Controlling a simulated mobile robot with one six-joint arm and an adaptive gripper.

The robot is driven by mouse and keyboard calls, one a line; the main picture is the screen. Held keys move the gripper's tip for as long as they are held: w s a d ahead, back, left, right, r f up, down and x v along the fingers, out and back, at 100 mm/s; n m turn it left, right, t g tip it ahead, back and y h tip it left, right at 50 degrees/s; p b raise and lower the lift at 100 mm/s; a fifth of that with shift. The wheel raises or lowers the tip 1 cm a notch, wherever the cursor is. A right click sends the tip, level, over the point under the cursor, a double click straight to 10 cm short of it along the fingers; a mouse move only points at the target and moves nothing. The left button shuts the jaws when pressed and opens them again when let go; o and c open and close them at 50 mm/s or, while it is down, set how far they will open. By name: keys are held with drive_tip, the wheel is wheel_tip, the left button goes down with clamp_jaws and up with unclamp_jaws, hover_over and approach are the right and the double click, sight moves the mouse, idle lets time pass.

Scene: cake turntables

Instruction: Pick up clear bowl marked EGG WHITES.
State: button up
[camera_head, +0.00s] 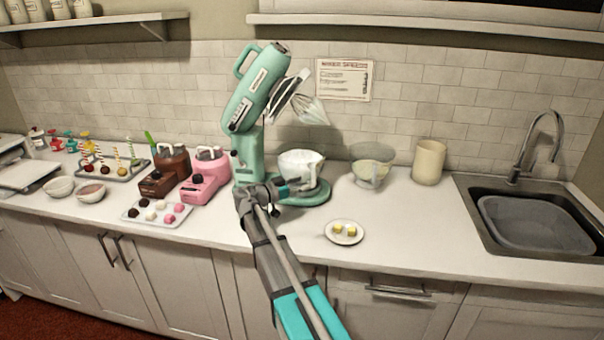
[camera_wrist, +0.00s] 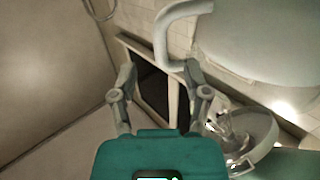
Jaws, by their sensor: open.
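A clear glass bowl (camera_head: 385,157) with pale contents stands on the counter right of the green mixer, near the tiled wall. No lettering on it is readable. My gripper (camera_head: 290,191) is in front of the mixer's base and its white bowl (camera_head: 300,168), left of the clear bowl and apart from it. In the wrist view my gripper (camera_wrist: 160,72) has its two fingers spread with nothing between them. I cannot make out the clear bowl for certain in the wrist view.
The green stand mixer (camera_head: 255,95) has its head tilted up with a whisk. A cream canister (camera_head: 429,162) stands right of the clear bowl. A small plate (camera_head: 344,232) with yellow pieces lies in front. The sink (camera_head: 530,222) is at the right. Counter between plate and sink is clear.

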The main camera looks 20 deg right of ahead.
sight(314, 175)
drive_tip(key=shift+w+d+r, duration=0.1)
drive_tip(key=shift+w+d, duration=0.1)
drive_tip(key=shift+d, duration=1.1)
drive_tip(key=shift+w+d+r, duration=0.1)
drive_tip(key=shift+w+d, duration=0.1)
drive_tip(key=shift+d, duration=1.1)
clamp_jaws()
